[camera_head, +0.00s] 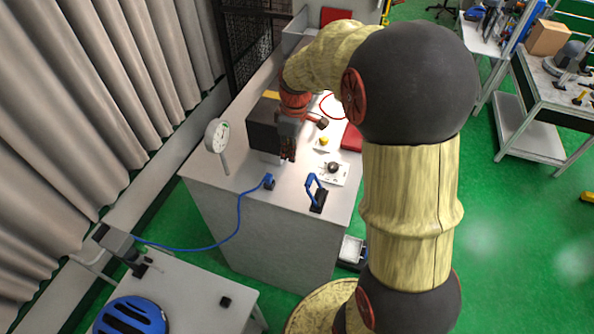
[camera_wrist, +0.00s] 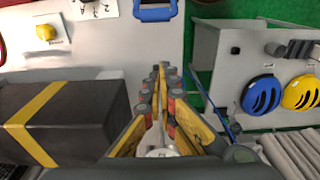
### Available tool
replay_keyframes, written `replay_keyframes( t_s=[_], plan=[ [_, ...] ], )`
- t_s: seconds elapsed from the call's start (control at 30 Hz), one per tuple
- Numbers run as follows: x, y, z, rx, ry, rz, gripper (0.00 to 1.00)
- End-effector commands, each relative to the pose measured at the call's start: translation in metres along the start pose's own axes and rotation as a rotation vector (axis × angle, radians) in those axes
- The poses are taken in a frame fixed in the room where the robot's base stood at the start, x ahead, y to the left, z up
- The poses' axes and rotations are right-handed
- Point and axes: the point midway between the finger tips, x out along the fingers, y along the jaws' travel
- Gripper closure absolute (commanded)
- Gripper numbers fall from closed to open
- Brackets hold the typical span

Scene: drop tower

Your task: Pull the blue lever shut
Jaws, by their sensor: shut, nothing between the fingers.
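The blue lever (camera_head: 312,185) stands near the front right of the grey bench. Its blue handle leans up and to the left from a black base (camera_head: 318,203). In the wrist view the blue lever (camera_wrist: 155,14) shows at the top edge, partly cut off. My gripper (camera_head: 288,157) points down above the bench, behind and left of the lever and apart from it. In the wrist view my gripper (camera_wrist: 161,68) has its fingers together, with nothing between them.
A dark box with a yellow stripe (camera_wrist: 55,120) stands close beside my gripper. A round gauge (camera_head: 216,135) rises at the bench's left edge. A blue connector (camera_head: 269,181) with a cable is left of the lever. A yellow button (camera_head: 324,141) and a black knob (camera_head: 333,167) lie behind it.

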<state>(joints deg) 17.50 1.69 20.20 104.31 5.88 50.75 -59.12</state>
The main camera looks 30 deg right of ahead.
Motion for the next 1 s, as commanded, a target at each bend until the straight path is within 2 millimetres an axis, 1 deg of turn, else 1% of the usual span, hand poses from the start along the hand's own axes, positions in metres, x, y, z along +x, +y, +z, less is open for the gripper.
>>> replay_keyframes(
  t_s=[0.17,0.6,0.63,0.7,0.8,0.9,1.0],
  plan=[
    [0.016,-0.001,0.0,0.001,-0.002,-0.004,1.0],
    [0.1,-0.002,0.001,0.001,-0.004,-0.005,1.0],
    [0.099,-0.001,0.004,0.003,-0.002,-0.002,1.0],
    [0.091,0.0,0.015,0.004,0.0,0.0,1.0],
    [0.088,0.0,0.026,0.004,0.0,0.0,1.0],
    [0.086,0.0,0.034,0.004,-0.001,-0.001,1.0],
    [0.086,-0.001,0.037,0.002,-0.001,-0.001,1.0]
  ],
)
